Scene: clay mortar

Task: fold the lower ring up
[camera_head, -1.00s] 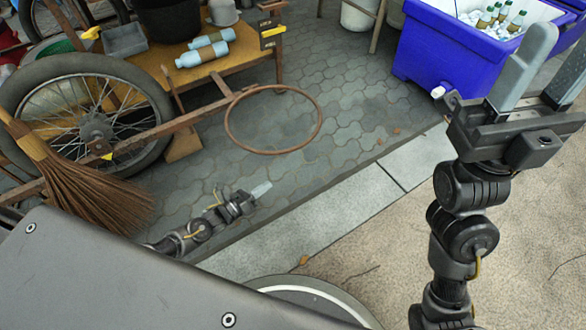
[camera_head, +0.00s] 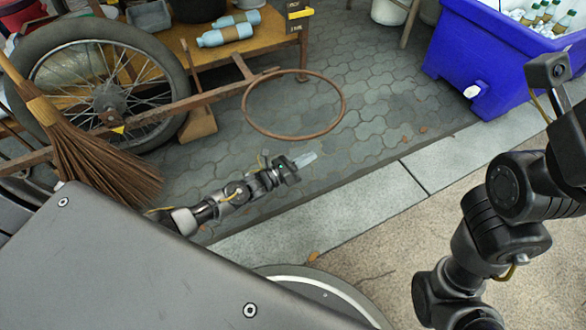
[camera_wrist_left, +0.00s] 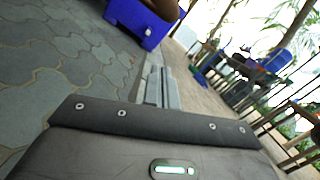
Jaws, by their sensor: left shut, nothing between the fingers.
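The lower ring is a thin rusty metal hoop (camera_head: 293,137) in the head view. It sticks out flat from the end of a rusty bar of the wheeled cart, above the grey paving. My left gripper (camera_head: 305,159) is below the ring in the picture, apart from it, its pale fingers shut and empty. The left wrist view shows those fingers (camera_wrist_left: 158,88) close together, with no ring in sight. My right arm stands at the right edge of the head view; its fingers are outside the picture.
A spoked wheel (camera_head: 108,96) and a straw broom (camera_head: 95,165) are at the left. A wooden table (camera_head: 255,50) holds blue bottles (camera_head: 228,35). A blue cooler (camera_head: 480,65) with iced bottles stands at the upper right. Paving right of the ring is clear.

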